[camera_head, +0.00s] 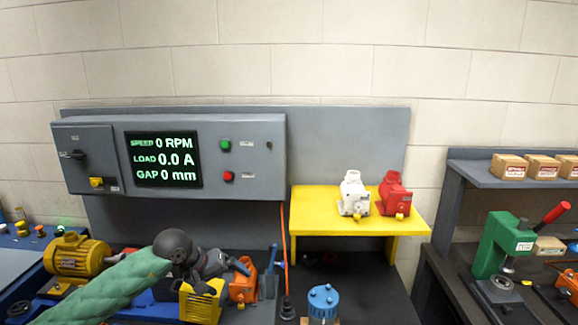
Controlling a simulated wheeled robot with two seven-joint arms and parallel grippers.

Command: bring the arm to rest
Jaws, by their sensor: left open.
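My left arm comes in from the lower left in a green sleeve. Its gripper (238,266) is over the bench, below the control panel, with its jaws open. A larger yellow motor (77,257) sits on the bench to the left. A white motor (354,194) and a red motor (394,195) stand on the yellow shelf (312,217). My right gripper is not in view.
The grey control panel (240,130) reads 0 RPM, 0.0 A and 0 mm. A blue canister-like part (323,301) stands at the front. An orange cable hangs by the shelf's left edge. A green press (503,245) and several boxes are on the right. Dark bench under the shelf is mostly clear.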

